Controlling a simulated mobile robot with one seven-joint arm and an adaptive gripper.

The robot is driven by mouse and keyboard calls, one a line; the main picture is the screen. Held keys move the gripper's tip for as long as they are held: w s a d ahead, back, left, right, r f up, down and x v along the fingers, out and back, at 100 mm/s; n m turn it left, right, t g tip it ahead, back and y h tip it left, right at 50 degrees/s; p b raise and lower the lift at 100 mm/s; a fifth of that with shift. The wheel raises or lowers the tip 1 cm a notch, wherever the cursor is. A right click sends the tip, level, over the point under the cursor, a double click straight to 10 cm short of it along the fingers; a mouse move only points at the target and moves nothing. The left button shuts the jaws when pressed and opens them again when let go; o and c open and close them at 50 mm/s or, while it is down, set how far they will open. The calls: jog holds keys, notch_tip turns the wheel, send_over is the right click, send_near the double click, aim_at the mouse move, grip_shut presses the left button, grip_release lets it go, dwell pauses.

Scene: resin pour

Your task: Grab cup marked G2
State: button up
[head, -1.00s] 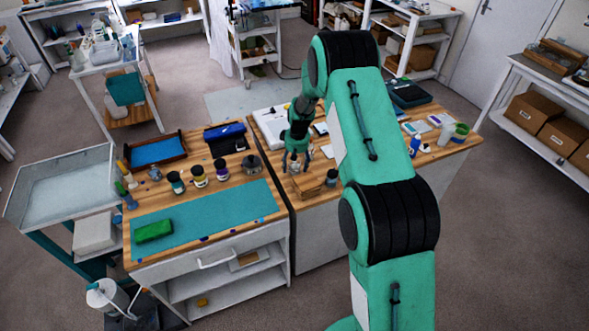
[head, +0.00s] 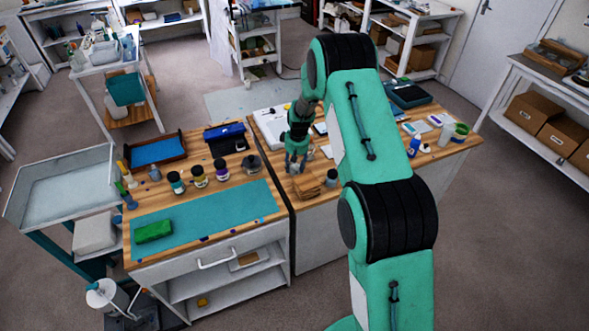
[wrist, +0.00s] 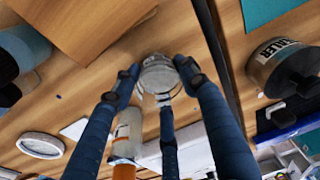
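A small clear cup (wrist: 157,76) with a pale rim stands on the wooden worktop between the fingers of my gripper (wrist: 160,90) in the wrist view. The fingertips sit against its sides, and the gripper looks shut on it. No G2 marking can be read on it. In the head view my gripper (head: 295,160) is low over the right worktop, just behind the wooden blocks, and its fingers mostly hide the cup.
Wooden blocks (head: 307,186) and a small dark jar (head: 331,177) stand close in front. A labelled jar (wrist: 284,66) stands across the worktop seam. An orange-and-white bottle (wrist: 127,140) and a white ring-shaped lid (wrist: 40,145) are close by. The teal mat (head: 205,220) is mostly clear.

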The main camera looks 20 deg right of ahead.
jog(key=shift+r, duration=0.1)
dwell(0.3)
notch_tip(320, 180, up, 10)
dwell(0.6)
